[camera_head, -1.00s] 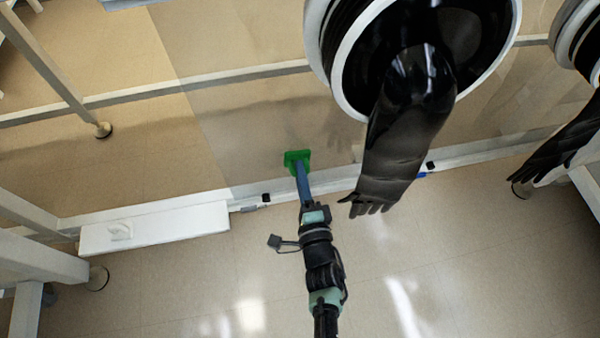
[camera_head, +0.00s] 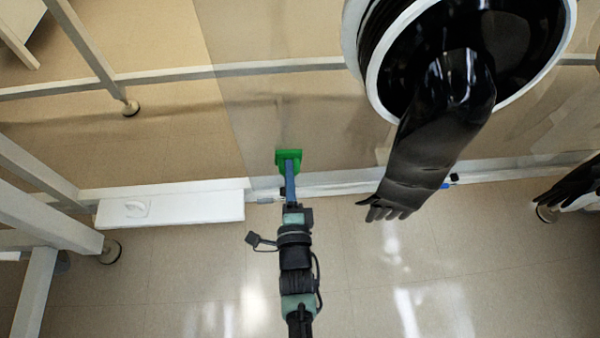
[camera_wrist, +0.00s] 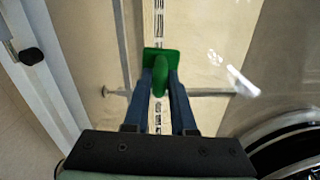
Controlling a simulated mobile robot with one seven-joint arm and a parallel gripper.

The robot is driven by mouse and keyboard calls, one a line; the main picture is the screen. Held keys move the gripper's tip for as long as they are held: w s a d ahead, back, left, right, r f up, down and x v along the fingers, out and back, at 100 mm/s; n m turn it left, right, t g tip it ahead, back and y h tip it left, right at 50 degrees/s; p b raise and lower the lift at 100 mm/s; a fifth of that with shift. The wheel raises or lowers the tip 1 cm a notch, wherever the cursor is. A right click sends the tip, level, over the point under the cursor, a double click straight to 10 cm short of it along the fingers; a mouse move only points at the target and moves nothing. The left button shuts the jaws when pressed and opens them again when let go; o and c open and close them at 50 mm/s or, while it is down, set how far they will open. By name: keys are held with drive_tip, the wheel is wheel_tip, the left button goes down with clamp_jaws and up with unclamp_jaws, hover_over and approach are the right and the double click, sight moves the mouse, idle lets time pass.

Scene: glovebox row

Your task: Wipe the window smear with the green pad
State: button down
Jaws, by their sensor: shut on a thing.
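The green pad (camera_head: 288,157) is at the tip of my gripper (camera_head: 290,182), in front of the lower part of the clear window (camera_head: 335,125). In the wrist view the green pad (camera_wrist: 172,57) has a rounded green handle between the two blue fingers of my gripper (camera_wrist: 161,84), which are shut on it. I cannot tell whether the pad touches the pane. A faint greyish mark (camera_head: 282,112) shows on the window just above the pad; it may be the smear. A white streak at the right in the wrist view may be a reflection.
A black glove (camera_head: 430,160) hangs from a round port (camera_head: 375,85) right of my gripper. Another glove (camera_head: 570,188) hangs at the far right. A white ledge box (camera_head: 170,208) is at the left, near white frame legs. The window's lower rail (camera_head: 335,186) runs below the pad.

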drive_tip(key=shift+w+a+r, duration=0.1)
drive_tip(key=shift+a+r, duration=0.1)
drive_tip(key=shift+a, duration=0.35)
drive_tip(key=shift+r+p, duration=0.75)
drive_tip(key=shift+d+f, duration=0.2)
drive_tip(key=shift+d, duration=0.6)
drive_tip(key=shift+d+r, duration=0.1)
drive_tip(key=shift+d, duration=3.2)
drive_tip(key=shift+s, duration=0.25)
drive_tip(key=shift+s+p, duration=1.3)
drive_tip(key=shift+s, duration=1.6)
